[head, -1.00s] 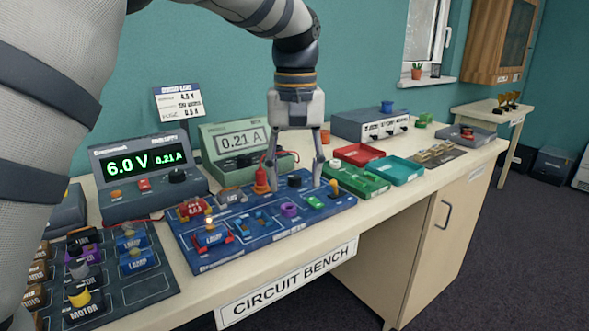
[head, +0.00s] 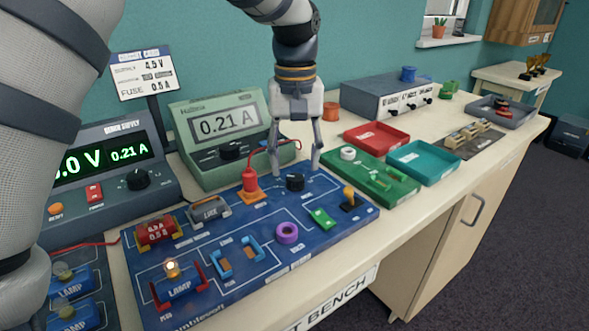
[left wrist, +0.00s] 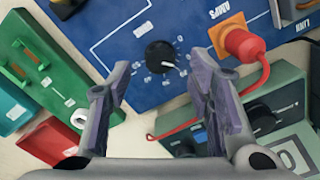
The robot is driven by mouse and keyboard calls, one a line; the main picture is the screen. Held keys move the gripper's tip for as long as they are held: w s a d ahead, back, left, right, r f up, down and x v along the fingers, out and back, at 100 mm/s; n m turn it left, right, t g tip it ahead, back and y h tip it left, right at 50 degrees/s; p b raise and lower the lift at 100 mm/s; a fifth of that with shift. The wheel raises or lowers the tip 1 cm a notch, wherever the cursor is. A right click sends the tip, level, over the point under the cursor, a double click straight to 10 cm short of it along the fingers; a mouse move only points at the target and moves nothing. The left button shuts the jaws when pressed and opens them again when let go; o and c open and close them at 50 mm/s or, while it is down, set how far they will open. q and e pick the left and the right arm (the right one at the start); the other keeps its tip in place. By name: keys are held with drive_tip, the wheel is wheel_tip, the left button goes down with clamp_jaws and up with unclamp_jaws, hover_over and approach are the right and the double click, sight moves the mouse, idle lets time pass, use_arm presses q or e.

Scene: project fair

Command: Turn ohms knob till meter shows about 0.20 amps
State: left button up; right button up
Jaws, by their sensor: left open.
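The green meter (head: 222,128) at the back of the bench reads 0.21 A. The black ohms knob (head: 295,182) sits on the blue circuit board (head: 265,285), and in the left wrist view the knob (left wrist: 160,55) shows a white pointer mark and a printed scale around it. My left gripper (head: 296,170) is open and points down above the knob. In the left wrist view its fingers (left wrist: 155,85) are spread wide, with the knob beyond the gap between them and nothing held. My right gripper is not in view.
The power supply (head: 110,195) at left shows 0.21 A. A red plug (head: 250,182) with a red cable stands close left of the knob. A lit lamp (head: 180,288), a purple ring (head: 287,232) and a green board (head: 395,190) are nearby. Red and teal trays lie at right.

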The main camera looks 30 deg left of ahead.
sight(295, 177)
use_arm(q)
wheel_tip(295, 177, down, 3)
drive_tip(key=shift+f, duration=0.2)
drive_tip(key=shift+c, duration=0.2)
clamp_jaws()
drive_tip(key=shift+r+m+p, duration=0.3)
drive_tip(key=shift+m, duration=0.2)
drive_tip(key=shift+w+f+m, duration=0.1)
drive_tip(key=shift+f+m, duration=0.2)
drive_tip(key=shift+m, duration=0.2)
